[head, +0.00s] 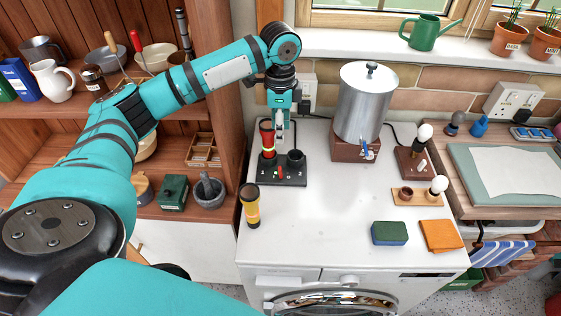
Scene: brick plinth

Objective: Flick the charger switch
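The charger (292,179) is a black base on the white worktop, left of the metal urn. A small red switch (281,173) sits on its front middle. A red and black torch with a yellow band (268,141) stands upright on its left side, and an empty-looking black socket (295,160) is on its right. My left gripper (281,138) points down above the back of the charger, beside the torch and behind the switch. Its fingertips are small and close together, so I cannot tell if they are open. My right gripper is not in view.
A yellow and black torch (252,206) stands front left of the charger. The metal urn (366,103) stands on a brown block at the right. A green and blue sponge (389,233) and orange cloth (440,235) lie at the front right. The worktop's front middle is clear.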

